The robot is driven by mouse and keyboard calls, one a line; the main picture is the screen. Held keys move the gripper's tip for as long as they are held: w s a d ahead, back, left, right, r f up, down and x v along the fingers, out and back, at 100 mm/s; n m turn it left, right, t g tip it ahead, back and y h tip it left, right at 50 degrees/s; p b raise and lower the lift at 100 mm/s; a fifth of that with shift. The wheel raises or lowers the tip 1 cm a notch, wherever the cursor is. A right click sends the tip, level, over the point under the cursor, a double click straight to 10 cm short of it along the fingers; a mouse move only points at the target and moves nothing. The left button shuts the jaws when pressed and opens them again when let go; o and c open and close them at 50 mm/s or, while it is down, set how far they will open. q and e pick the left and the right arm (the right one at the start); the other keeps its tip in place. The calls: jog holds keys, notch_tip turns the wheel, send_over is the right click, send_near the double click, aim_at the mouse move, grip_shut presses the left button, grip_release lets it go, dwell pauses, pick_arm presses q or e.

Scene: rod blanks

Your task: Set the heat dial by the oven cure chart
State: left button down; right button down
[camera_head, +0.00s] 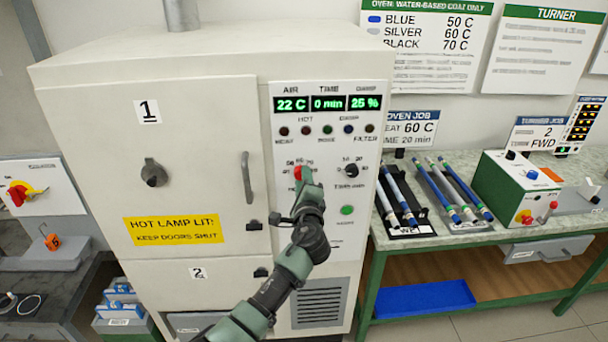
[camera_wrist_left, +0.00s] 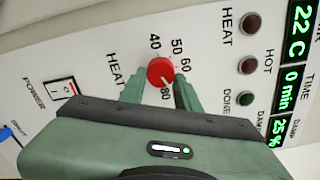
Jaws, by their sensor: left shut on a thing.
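The red heat dial (camera_head: 298,173) is on the oven's white control panel. In the left wrist view the dial (camera_wrist_left: 160,72) sits among printed numbers 40, 50, 60 and 80. A short white mark shows on its lower side, toward the 80; its exact setting is hard to read. My left gripper (camera_head: 303,180) is shut on the dial, one finger on each side. The oven cure chart (camera_head: 428,30) on the wall reads blue 50 C, silver 60 C, black 70 C. The oven job card (camera_head: 411,128) reads heat 60 C, time 20 min. My right gripper is out of view.
The oven display (camera_head: 327,103) reads 22 C, 0 min, 25 %. A black time dial (camera_head: 351,171) and a green button (camera_head: 347,210) are close to the right of my gripper. Blue-ended rods (camera_head: 395,198) lie in holders on the bench. The oven doors look shut.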

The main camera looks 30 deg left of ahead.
pick_arm(q)
jog(key=shift+a+r+m+p, duration=0.15)
jog(key=shift+m+p, duration=0.25)
jog(key=shift+m, duration=0.4)
jog(key=shift+a+r+m+p, duration=0.1)
jog(key=shift+r+m+p, duration=0.1)
jog(key=shift+m+p, duration=0.45)
jog(key=shift+a+r+m+p, duration=0.1)
jog(key=shift+r+m+p, duration=0.1)
jog(key=shift+m, duration=0.75)
jog(key=shift+f, duration=0.1)
jog(key=c, duration=1)
grip_release()
jog(key=shift+w+a+f, duration=0.1)
jog(key=shift+f, duration=0.25)
jog(key=b+v, duration=0.1)
jog(key=v, duration=0.6)
jog(key=shift+s+d+b, duration=0.25)
jog(key=shift+s+b, duration=0.05)
jog(key=shift+b, duration=0.1)
